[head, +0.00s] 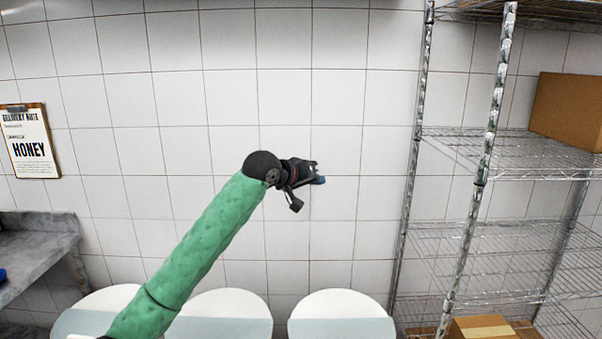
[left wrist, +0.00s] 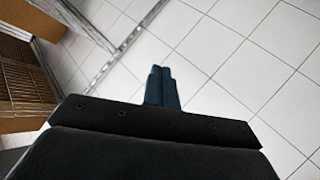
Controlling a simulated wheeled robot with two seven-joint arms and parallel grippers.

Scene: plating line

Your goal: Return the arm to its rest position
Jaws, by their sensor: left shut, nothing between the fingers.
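My left arm, in a green sleeve, reaches up from the bottom left of the head view. My left gripper (head: 320,180) is at its end, in front of the white tiled wall, and points to the right. In the left wrist view its two dark blue fingers (left wrist: 161,75) are together with nothing between them. The gripper touches nothing that I can see. My right gripper is in neither view.
A wire shelf rack (head: 500,232) stands on the right with cardboard boxes, one (head: 568,108) high up and one (head: 482,327) low down. Several round white tops (head: 340,303) line the bottom. A grey counter (head: 38,250) and a HONEY clipboard (head: 30,162) are at left.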

